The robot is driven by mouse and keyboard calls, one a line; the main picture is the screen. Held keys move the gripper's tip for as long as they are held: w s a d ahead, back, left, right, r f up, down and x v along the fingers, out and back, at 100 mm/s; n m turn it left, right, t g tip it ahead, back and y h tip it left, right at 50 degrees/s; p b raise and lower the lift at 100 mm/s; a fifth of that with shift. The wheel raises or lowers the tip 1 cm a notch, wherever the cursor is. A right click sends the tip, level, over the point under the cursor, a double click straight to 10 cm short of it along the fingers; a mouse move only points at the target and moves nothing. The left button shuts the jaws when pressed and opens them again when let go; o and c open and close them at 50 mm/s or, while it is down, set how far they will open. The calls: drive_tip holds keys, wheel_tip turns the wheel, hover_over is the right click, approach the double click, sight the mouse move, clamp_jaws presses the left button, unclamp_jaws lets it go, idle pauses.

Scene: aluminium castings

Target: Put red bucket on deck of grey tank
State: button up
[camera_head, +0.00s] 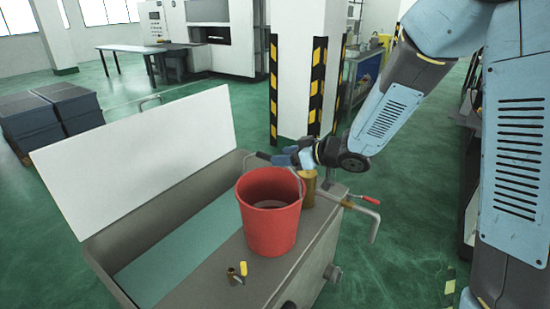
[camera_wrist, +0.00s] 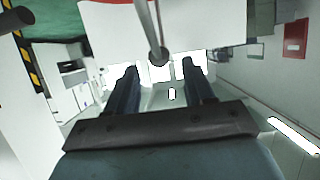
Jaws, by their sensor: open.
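The red bucket (camera_head: 268,225) stands upright on the deck of the grey tank (camera_head: 215,282), beside its open basin. My gripper (camera_head: 280,158) is just behind and above the bucket's rim, pointing left, and its jaws are open. In the wrist view the two dark fingers of my gripper (camera_wrist: 160,75) are spread with nothing gripped between them. A thin metal rod with a rounded end (camera_wrist: 158,55) shows just beyond the fingertips; I cannot tell which part it is.
A brass-coloured cylinder (camera_head: 309,188) stands behind the bucket, near a bent pipe with a red lever (camera_head: 365,198). Small yellow and brown items (camera_head: 238,272) lie on the deck in front. The raised white lid (camera_head: 140,155) borders the left. A striped pillar (camera_head: 305,80) stands behind.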

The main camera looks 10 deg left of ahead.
drive_tip(key=d+r+m+t+h, duration=0.35)
drive_tip(key=d+r+h, duration=0.2)
drive_tip(key=d, duration=0.75)
drive_tip(key=d+r+m+t+h, duration=0.35)
drive_tip(key=d+r, duration=0.35)
drive_tip(key=d, duration=0.6)
drive_tip(key=s+d+r+m+g+h, duration=0.2)
drive_tip(key=s+d+m+g+h, duration=0.15)
drive_tip(key=s+d, duration=0.6)
drive_tip(key=s+m+g, duration=0.3)
drive_tip(key=s, duration=1.1)
drive_tip(key=shift+s+a, duration=0.15)
drive_tip(key=shift+a, duration=0.1)
